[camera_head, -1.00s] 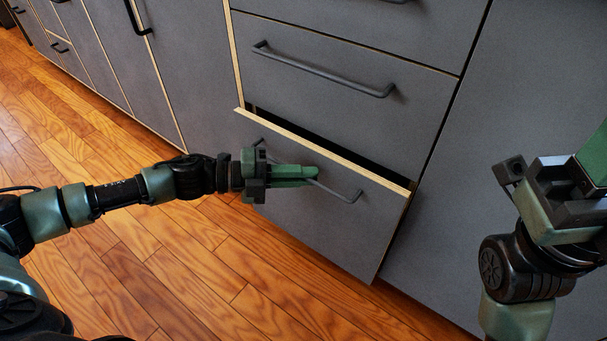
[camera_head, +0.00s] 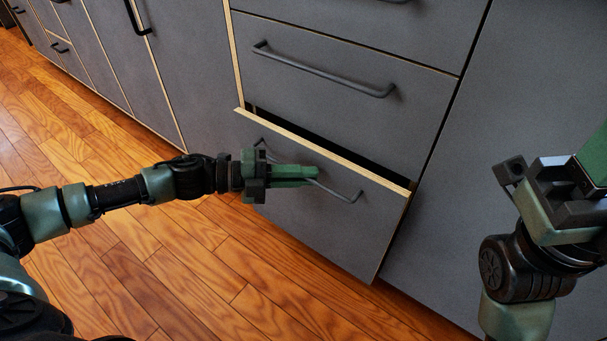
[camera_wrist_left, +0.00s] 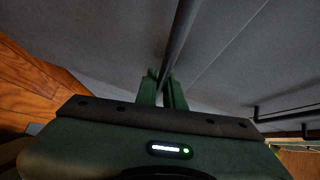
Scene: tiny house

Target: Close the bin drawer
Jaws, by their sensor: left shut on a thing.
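The bin drawer (camera_head: 300,222) is the lowest grey drawer in the head view. It stands slightly open, with a dark gap behind its pale wooden top edge. Its dark bar handle (camera_head: 345,196) runs across the front. My left gripper (camera_head: 312,174) is shut on this handle. In the left wrist view, the handle bar (camera_wrist_left: 182,38) passes between the two green fingers (camera_wrist_left: 163,88). The part of the handle behind the gripper is hidden. My right gripper (camera_head: 530,172) is at the right edge of the head view, away from the drawer; its jaws do not show clearly.
A closed drawer with a bar handle (camera_head: 322,70) is above the bin drawer. A plain grey panel (camera_head: 500,110) is to the right. More grey cabinets (camera_head: 100,60) run to the left. The wooden floor (camera_head: 150,250) in front is clear.

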